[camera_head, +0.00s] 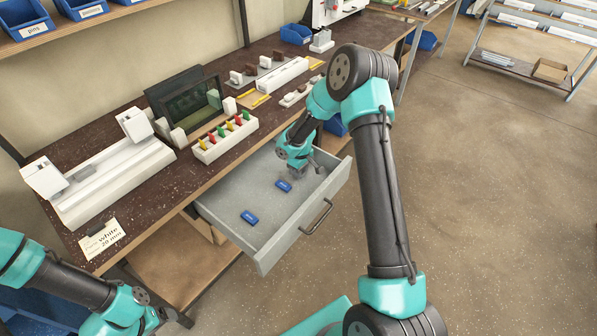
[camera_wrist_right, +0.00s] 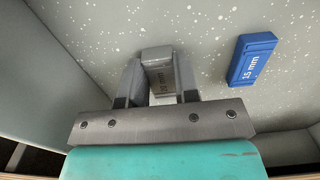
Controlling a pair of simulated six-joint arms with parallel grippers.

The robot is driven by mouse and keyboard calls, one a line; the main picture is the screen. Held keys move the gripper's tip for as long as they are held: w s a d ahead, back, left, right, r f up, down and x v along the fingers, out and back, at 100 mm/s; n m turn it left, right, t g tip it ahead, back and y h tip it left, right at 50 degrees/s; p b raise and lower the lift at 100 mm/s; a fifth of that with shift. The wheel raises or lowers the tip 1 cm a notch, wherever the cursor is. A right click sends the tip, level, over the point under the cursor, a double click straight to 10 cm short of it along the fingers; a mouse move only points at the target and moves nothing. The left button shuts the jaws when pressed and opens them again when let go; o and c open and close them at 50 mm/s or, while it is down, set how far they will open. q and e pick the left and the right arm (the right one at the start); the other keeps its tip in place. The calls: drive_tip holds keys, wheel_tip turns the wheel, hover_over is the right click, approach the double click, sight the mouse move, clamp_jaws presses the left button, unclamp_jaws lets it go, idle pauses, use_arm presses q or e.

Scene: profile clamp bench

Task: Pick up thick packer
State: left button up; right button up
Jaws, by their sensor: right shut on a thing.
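My right gripper (camera_head: 310,162) is down inside the open drawer (camera_head: 232,205). In the right wrist view its fingers (camera_wrist_right: 159,84) are shut on a grey packer (camera_wrist_right: 158,66), one finger on each side. The packer bears a label in mm, its number hard to read. In the head view the gripper and arm mostly hide it. A blue packer (camera_wrist_right: 252,60) marked 15 mm lies apart on the drawer floor; it also shows in the head view (camera_head: 284,186). Another blue packer (camera_head: 249,217) lies nearer the drawer front. My left gripper (camera_head: 160,318) is at the bottom left, its fingers unclear.
A card (camera_head: 101,239) reading white 20 mm lies on the bench front edge. A white clamp fixture (camera_head: 110,180) stands at the left. A white rack (camera_head: 226,142) with coloured pieces stands behind the drawer. The drawer walls and handle (camera_head: 316,217) surround my right gripper's space.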

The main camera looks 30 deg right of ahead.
drive_tip(key=shift+r, duration=0.1)
wheel_tip(320, 180, up, 10)
idle(0.4)
idle(0.5)
drive_tip(key=s+a+r+m, duration=0.2)
drive_tip(key=a+m, duration=0.3)
drive_tip(key=a, duration=0.3)
drive_tip(key=s+a+r+m, duration=0.2)
drive_tip(key=a+m, duration=0.3)
drive_tip(key=a, duration=0.4)
drive_tip(key=shift+a+r, duration=0.2)
drive_tip(key=shift+r, duration=0.25)
drive_tip(key=shift+s, duration=0.1)
